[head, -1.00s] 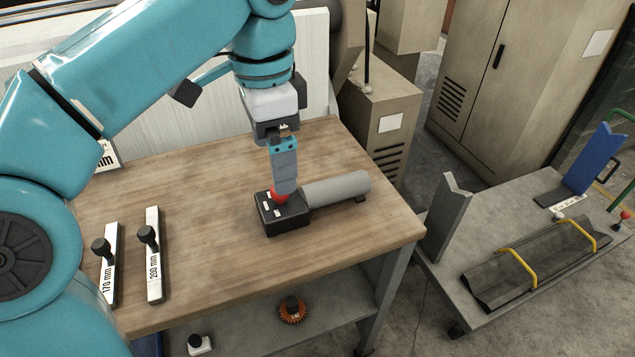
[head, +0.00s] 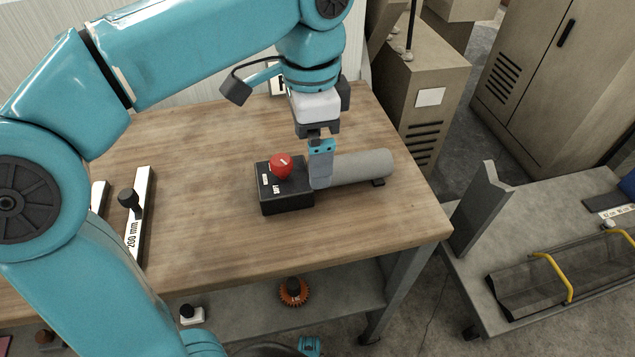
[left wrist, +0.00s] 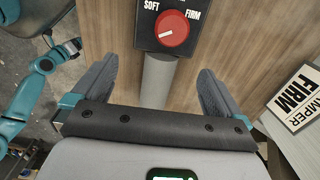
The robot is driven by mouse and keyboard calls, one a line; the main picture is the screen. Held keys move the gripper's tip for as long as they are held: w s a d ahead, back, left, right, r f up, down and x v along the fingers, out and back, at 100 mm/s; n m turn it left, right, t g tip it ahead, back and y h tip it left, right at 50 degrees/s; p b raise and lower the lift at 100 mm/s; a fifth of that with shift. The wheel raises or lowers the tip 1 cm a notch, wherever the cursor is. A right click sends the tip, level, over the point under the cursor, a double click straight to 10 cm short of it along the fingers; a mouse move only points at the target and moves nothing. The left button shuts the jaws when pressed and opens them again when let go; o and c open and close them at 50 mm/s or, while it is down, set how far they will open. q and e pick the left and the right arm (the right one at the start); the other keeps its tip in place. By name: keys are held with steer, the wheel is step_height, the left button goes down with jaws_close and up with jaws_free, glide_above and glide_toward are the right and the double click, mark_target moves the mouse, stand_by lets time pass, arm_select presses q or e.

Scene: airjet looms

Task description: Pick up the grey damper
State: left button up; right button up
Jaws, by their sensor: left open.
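The grey damper (head: 362,167) is a grey cylinder lying on the wooden table, its left end against a black box with a red knob (head: 281,166).
A 200 mm gauge bar (head: 138,210) with a black knob lies on the table's left. A sign reading FIRM (left wrist: 298,98) shows in the wrist view. A grey cart (head: 480,285) stands right. An orange gear (head: 293,291) lies on the lower shelf. The table's front middle is clear.

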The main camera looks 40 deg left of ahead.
arm_select(q)
steer(key=shift+s+f, duration=0.1)
steer(key=shift+f, duration=0.65)
steer(key=f+b, duration=0.2)
steer(key=f, duration=0.1)
steer(key=f+b, duration=0.1)
steer(key=f, duration=0.1)
steer(key=shift+w+f, duration=0.15)
steer(key=shift+w, duration=0.25)
steer(key=c, duration=1.1)
